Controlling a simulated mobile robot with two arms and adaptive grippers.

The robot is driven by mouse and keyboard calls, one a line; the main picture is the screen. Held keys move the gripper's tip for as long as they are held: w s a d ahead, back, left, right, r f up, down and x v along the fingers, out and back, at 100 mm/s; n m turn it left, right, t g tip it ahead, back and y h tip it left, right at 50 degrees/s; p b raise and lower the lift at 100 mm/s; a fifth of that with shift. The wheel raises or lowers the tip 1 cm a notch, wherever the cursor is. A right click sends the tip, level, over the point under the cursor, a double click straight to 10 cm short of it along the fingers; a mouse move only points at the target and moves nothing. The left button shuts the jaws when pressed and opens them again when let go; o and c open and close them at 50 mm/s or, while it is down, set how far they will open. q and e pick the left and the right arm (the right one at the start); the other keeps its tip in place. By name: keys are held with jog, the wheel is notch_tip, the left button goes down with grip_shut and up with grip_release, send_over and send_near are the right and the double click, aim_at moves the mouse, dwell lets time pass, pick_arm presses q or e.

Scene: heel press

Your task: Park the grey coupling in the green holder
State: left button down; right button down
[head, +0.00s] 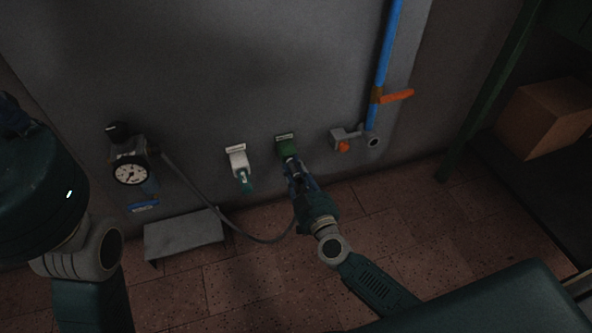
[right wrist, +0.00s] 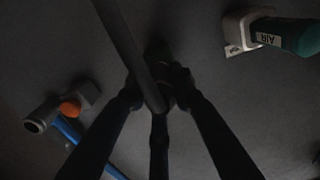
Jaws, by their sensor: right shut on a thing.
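The green holder (head: 287,144) is on the grey wall, right of a white holder. My right gripper (head: 292,166) is right at its front and below it, shut on the grey coupling at the end of the dark hose (head: 192,191). The fingers mostly hide the coupling in the head view. In the right wrist view the fingers (right wrist: 155,94) close around the coupling, and the hose (right wrist: 128,40) crosses in front. That view is too dark to tell whether the coupling sits in the holder. A bluish part at the head view's left edge may be my left gripper (head: 13,113).
The white holder (head: 237,157) carries a teal coupling (right wrist: 300,37) marked AIR. A pressure gauge (head: 130,171) is at left, above a grey step (head: 183,234). A tap (head: 343,139) and a blue pipe (head: 384,55) with orange handle are at right. A cardboard box (head: 545,120) stands far right.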

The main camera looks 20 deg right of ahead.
jog(key=shift+w, duration=0.2)
jog(key=c, duration=1.4)
grip_release()
jog(key=shift+s, duration=0.45)
jog(key=s, duration=1.1)
jog(key=shift+d+r, duration=0.25)
jog(key=shift+d, duration=0.1)
